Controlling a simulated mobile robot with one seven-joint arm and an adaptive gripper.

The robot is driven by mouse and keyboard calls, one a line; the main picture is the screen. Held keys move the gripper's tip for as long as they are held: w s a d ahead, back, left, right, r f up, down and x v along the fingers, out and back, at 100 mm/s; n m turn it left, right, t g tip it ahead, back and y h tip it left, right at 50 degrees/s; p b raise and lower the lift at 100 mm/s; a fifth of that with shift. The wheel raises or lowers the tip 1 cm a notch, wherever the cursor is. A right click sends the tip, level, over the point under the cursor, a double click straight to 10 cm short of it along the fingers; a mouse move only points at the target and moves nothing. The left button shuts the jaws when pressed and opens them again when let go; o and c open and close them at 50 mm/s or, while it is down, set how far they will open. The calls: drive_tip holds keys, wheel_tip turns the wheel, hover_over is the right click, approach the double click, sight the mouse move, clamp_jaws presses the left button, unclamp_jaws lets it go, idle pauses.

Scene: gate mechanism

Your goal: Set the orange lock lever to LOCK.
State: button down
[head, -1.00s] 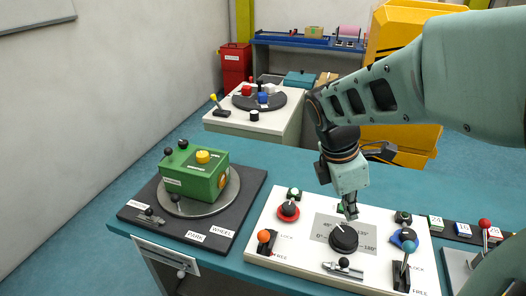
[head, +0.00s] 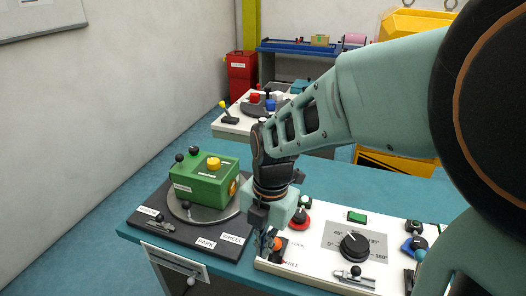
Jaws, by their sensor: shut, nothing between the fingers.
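The orange-knobbed lock lever (head: 278,243) stands in a black slot at the left end of the white panel (head: 318,271). Small print beside the slot reads LOCK on the far side and FREE on the near side. I cannot tell which end the lever is at. My gripper (head: 264,249) points down just left of the orange knob, shut and empty. Its fingers overlap the lever's left side in this view, so I cannot tell whether they touch it. The gripper body hides part of the panel's far left corner.
On the same panel are a red knob (head: 299,221), a black dial (head: 354,247), a green button (head: 357,217) and a blue knob (head: 414,243). A green box (head: 205,185) stands on a turntable to the left. My arm covers the upper right.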

sight(277, 245)
wheel_tip(277, 245, down, 7)
drive_tip(key=shift+w+d+r+p, duration=0.2)
drive_tip(key=shift+w+d+r, duration=0.05)
drive_tip(key=shift+w, duration=0.3)
drive_tip(key=shift+w+d+r+p, duration=0.2)
drive_tip(key=shift+w+d, duration=0.1)
drive_tip(key=shift+w, duration=0.3)
drive_tip(key=shift+w+d+r+p, duration=0.2)
drive_tip(key=shift+w+d+r, duration=0.05)
drive_tip(key=shift+w, duration=0.3)
